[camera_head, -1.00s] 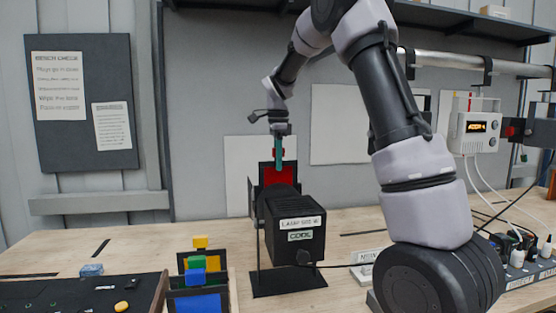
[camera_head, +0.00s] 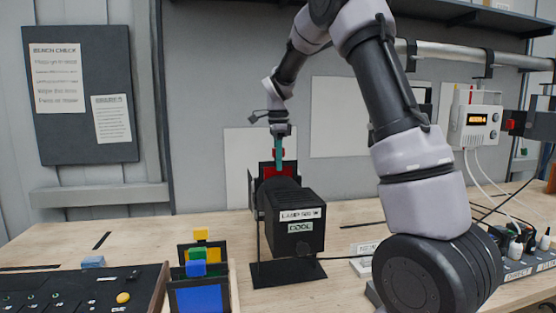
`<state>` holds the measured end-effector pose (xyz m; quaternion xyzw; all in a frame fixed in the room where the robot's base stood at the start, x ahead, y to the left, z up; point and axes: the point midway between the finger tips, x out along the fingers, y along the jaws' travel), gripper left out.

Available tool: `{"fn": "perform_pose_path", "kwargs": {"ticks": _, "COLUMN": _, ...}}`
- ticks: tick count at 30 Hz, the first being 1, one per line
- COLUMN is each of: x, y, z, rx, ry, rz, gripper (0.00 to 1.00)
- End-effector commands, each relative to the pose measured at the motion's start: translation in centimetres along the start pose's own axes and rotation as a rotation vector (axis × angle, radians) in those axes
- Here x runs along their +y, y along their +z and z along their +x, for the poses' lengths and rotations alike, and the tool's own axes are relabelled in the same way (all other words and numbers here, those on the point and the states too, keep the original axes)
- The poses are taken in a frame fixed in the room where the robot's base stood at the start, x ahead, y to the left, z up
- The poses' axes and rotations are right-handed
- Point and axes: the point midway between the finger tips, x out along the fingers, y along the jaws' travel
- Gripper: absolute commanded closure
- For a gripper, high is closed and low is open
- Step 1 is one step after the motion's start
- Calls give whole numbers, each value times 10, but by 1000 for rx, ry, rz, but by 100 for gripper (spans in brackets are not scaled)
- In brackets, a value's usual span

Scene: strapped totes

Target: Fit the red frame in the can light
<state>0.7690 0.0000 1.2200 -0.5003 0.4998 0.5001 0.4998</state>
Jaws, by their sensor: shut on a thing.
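The can light (camera_head: 294,220) is a black box-like lamp on a stand, labelled as a lamp and "COOL", standing on the bench in the middle. The red frame (camera_head: 277,170) is a dark-edged plate with a red panel, upright at the far end of the lamp. Its lower part is hidden behind the lamp body. My gripper (camera_head: 279,158) points down from above and is shut on the red frame at its top. I cannot tell whether the frame is seated in the lamp's holder.
Upright frames with blue, yellow and green parts (camera_head: 199,299) stand in a rack at the front left. A dark control panel (camera_head: 75,292) with a yellow knob lies further left. A white device (camera_head: 476,126) hangs at right above bottles and cables.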

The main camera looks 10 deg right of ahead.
Motion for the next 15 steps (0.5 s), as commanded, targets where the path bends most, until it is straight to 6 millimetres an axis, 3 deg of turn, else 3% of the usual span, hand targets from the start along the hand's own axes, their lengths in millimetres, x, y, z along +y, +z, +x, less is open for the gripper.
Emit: {"fn": "perform_pose_path", "kwargs": {"ticks": 15, "x": 0, "y": 0, "z": 13, "rx": -1, "ry": 1, "rz": 1, "gripper": 100}}
